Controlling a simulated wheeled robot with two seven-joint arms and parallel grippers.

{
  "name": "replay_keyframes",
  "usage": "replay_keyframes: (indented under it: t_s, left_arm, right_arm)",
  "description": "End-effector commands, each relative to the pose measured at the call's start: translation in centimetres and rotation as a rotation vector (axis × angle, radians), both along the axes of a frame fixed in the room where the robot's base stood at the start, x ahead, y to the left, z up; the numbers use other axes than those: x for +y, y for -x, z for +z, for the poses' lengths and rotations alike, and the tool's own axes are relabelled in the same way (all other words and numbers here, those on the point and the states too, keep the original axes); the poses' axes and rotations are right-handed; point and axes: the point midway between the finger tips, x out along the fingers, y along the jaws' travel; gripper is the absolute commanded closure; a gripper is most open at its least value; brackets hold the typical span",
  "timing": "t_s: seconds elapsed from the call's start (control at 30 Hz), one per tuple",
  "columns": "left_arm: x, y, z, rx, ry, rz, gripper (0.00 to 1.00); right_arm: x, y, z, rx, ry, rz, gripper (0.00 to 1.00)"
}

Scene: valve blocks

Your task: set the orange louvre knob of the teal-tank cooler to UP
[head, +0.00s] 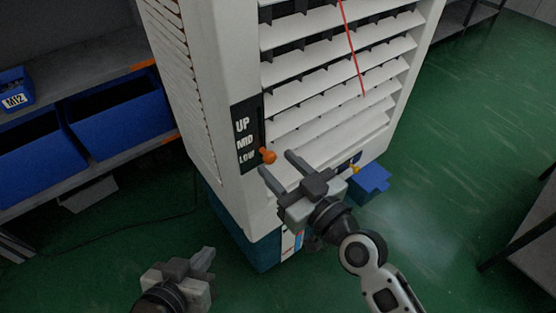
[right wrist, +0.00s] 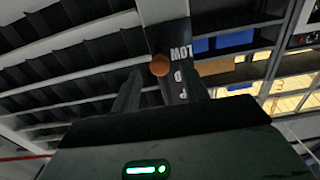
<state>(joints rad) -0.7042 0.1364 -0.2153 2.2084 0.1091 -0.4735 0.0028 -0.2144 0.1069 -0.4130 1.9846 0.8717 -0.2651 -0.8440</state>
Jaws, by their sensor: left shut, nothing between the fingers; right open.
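The cooler (head: 225,100) is a tall white louvred unit on a teal tank (head: 260,252). The orange louvre knob (head: 268,156) is on its front left edge, beside the LOW mark of a black UP/MID/LOW plate (head: 243,125). My right gripper (head: 276,163) is open, with its fingertips close to the knob. In the right wrist view the orange knob (right wrist: 160,66) appears between the two fingers (right wrist: 162,85), with a gap on each side; the plate's lettering is upside down. My left gripper (head: 206,258) is shut and empty, low in front of the cooler and away from it.
A red ribbon (head: 352,45) hangs over the louvres. A small yellow part (head: 355,169) and a blue block (head: 371,184) are at the lower right of the front. Shelves with blue bins (head: 118,108) stand at left. Green floor at right is open up to a table (head: 530,235).

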Motion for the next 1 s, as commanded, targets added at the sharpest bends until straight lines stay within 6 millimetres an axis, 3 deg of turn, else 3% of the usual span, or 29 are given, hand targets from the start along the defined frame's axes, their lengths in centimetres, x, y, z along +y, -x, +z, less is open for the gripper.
replay_keyframes:
  t_s: [0.43, 0.47, 0.6, 0.63, 0.8, 0.93, 1.0]
  left_arm:
    - [0.1, -0.1, 0.1, -0.002, 0.0, 0.002, 1.0]
    - [0.1, -0.1, 0.1, -0.003, 0.0, 0.003, 1.0]
    - [0.1, -0.2, 0.2, -0.005, 0.0, 0.002, 1.0]
    - [0.1, -0.2, 0.3, -0.006, 0.0, 0.003, 1.0]
    - [0.1, -0.2, 0.9, -0.008, -0.001, 0.003, 1.0]
    - [0.2, -0.2, 2.7, -0.005, -0.017, 0.002, 1.0]
    - [0.4, -0.3, 2.8, 0.011, -0.037, 0.0, 1.0]
  right_arm:
    - [0.8, -1.1, 0.0, 0.0, 0.0, 0.0, 0.55]
    - [0.8, -1.1, 0.0, 0.0, 0.0, 0.0, 0.58]
    - [0.8, -1.1, 0.0, 0.0, 0.0, 0.0, 0.97]
    - [0.8, -1.1, 0.0, 0.0, 0.0, 0.0, 1.0]
    - [0.8, -1.1, 0.6, -0.001, 0.001, 0.0, 1.0]
    - [0.8, -1.1, 2.9, -0.002, 0.002, 0.001, 1.0]
    - [0.9, -1.1, 4.4, -0.002, 0.002, 0.004, 1.0]
